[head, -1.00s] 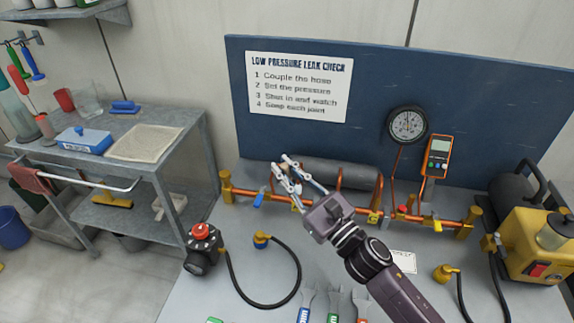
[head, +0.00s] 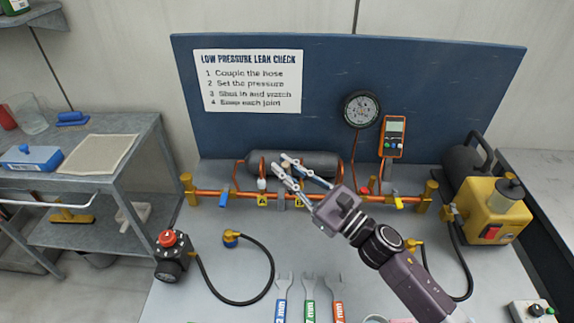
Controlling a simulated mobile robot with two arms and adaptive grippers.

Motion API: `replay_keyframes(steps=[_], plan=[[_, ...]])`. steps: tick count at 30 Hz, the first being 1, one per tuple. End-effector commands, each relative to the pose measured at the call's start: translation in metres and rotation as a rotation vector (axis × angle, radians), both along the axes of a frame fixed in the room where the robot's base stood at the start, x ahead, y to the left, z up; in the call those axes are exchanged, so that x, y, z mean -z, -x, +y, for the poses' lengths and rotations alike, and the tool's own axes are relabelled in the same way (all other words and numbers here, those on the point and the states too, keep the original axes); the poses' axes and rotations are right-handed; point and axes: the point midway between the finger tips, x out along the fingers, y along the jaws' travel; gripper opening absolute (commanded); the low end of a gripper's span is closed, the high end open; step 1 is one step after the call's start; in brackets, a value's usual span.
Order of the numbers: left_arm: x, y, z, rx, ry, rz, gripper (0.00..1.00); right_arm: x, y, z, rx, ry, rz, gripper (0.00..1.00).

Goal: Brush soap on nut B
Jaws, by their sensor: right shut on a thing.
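My right gripper (head: 283,163) is in front of the pipe assembly, its fingers over the grey cylinder and copper pipe. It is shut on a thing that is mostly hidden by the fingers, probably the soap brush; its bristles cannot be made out. The copper pipe run (head: 208,193) carries several joints and yellow tags, one of them a yellow tag (head: 262,200) just below and left of the fingertips. A small whitish part (head: 262,184) shows above that tag. The tag letters are too small to read, so I cannot tell which joint is nut B. My left gripper is not in view.
A pressure gauge (head: 361,109) and an orange meter (head: 393,136) stand behind the pipe. A black hose (head: 272,270), a regulator with a red knob (head: 170,256) and several wrenches (head: 309,297) lie in front. A yellow pump (head: 488,215) stands right.

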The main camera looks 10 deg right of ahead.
Motion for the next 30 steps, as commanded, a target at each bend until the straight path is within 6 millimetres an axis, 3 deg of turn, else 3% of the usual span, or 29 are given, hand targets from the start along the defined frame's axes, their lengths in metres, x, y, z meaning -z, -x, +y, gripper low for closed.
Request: replay_keyframes(steps=[10, 30], plan=[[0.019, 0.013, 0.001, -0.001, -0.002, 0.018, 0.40, 0.020, -0.011, -0.007, 0.001, 0.000, 0.000, 0.00], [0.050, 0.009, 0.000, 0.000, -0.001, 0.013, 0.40, 0.049, -0.037, -0.025, 0.001, 0.001, -0.002, 0.00]])
